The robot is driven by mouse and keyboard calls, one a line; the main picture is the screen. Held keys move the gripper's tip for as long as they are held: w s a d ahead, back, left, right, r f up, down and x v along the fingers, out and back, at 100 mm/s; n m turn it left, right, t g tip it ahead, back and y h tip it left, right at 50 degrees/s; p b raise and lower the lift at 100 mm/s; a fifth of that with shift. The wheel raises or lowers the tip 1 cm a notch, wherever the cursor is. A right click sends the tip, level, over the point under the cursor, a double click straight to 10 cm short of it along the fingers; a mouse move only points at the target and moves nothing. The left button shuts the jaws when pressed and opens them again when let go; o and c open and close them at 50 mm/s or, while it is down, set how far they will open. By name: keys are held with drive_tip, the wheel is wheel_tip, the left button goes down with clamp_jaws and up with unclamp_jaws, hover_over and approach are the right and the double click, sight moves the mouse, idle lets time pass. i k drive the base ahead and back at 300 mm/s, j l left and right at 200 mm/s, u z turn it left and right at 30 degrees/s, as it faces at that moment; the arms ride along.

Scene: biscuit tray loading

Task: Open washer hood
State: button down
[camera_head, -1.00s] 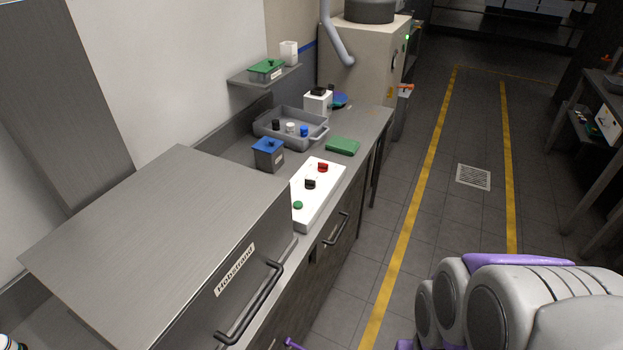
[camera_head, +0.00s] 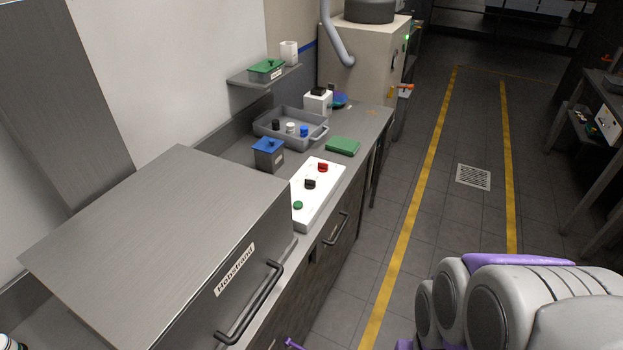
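The washer hood (camera_head: 165,215) is a large brushed-steel box at the lower left, with a "Hobstrand" label on its front face. It looks lowered, with its top level. A dark bar handle (camera_head: 250,305) runs along the lower front of the hood, and nothing is seen holding it. A small purple piece shows at the bottom edge, just right of the handle. It may be part of my gripper, but too little shows to tell open from shut.
A white control panel (camera_head: 316,194) with red, black and green knobs lies behind the hood. A blue-lidded container (camera_head: 268,154), a grey tray (camera_head: 262,127) and a green block (camera_head: 342,146) stand on the counter. The floor aisle to the right is clear.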

sight(169, 258)
drive_tip(key=j+u, duration=0.15)
drive_tip(key=u, duration=1.1)
